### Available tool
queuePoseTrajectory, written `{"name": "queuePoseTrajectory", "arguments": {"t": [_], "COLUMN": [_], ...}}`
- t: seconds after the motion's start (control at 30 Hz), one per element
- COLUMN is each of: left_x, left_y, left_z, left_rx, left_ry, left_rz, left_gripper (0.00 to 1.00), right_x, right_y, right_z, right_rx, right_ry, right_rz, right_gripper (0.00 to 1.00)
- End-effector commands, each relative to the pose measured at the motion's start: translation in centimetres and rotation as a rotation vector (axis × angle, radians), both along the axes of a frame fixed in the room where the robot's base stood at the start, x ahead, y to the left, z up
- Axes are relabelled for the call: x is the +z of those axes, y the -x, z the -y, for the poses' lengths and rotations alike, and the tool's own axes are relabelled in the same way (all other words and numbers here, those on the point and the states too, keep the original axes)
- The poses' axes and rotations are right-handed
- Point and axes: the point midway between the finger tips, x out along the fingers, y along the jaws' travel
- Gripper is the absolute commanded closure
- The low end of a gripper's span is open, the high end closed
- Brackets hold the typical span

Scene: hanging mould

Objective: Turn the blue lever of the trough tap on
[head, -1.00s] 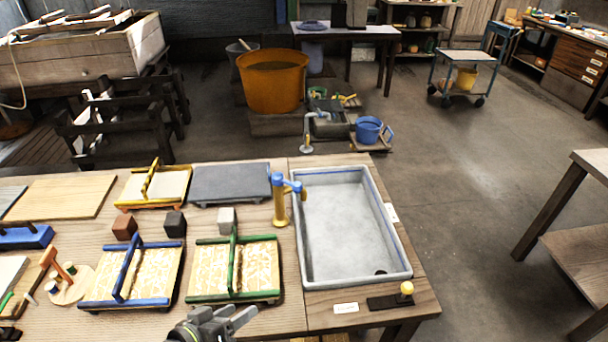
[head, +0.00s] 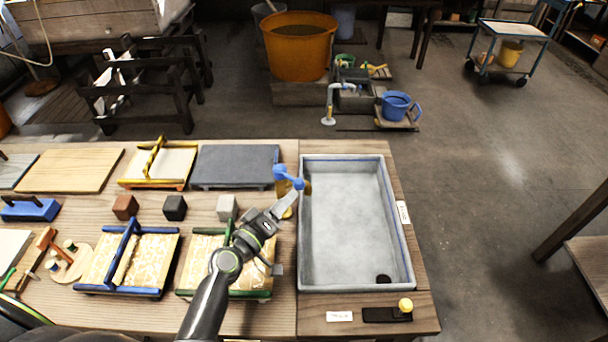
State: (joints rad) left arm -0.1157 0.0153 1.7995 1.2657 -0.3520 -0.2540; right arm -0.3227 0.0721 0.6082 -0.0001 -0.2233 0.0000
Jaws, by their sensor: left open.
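The trough tap has a blue lever (head: 287,177) on top of a yellow post (head: 281,190). It stands at the left rim of the grey trough (head: 392,225), near its back corner. My left gripper (head: 288,205) is open, just in front of the tap and close below the lever. It hides the lower part of the post. I cannot tell whether a finger touches the tap. My left arm crosses over the green-edged mould (head: 262,277). My right gripper is not in view.
A yellow knob (head: 405,305) stands on the front right table edge. The trough's inside looks empty.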

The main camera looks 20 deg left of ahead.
Motion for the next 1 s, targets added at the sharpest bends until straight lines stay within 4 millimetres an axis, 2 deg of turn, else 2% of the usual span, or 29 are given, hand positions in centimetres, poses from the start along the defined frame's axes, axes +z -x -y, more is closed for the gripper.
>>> {"name": "queuePoseTrajectory", "arguments": {"t": [0.1, 0.2, 0.33, 0.5, 0.7, 0.93, 1.0], "left_x": [0.2, 0.2, 0.2, 0.0, 0.0, 0.0, 0.0], "left_y": [-2.3, -4.1, -6.1, -7.9, -8.7, -8.7, -8.7], "left_z": [0.8, 1.3, 2.0, 2.5, 2.8, 2.8, 2.8], "left_rx": [-0.001, -0.001, -0.001, -0.001, -0.001, -0.001, -0.001], "left_ry": [0.001, 0.001, 0.0, -0.001, 0.0, -0.001, -0.001], "left_rz": [0.0, 0.0, 0.0, 0.001, -0.001, 0.0, 0.0], "left_gripper": [0.5, 0.5, 0.5, 0.5, 0.5, 0.5, 0.58], "right_x": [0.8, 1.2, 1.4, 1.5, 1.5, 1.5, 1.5], "right_y": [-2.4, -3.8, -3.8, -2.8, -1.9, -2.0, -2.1], "right_z": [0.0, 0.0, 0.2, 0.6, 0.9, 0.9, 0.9], "right_rx": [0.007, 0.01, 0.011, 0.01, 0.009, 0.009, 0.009], "right_ry": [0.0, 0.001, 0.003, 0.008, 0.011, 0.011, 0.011], "right_rz": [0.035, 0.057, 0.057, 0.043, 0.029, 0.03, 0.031], "right_gripper": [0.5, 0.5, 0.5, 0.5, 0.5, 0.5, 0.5]}}
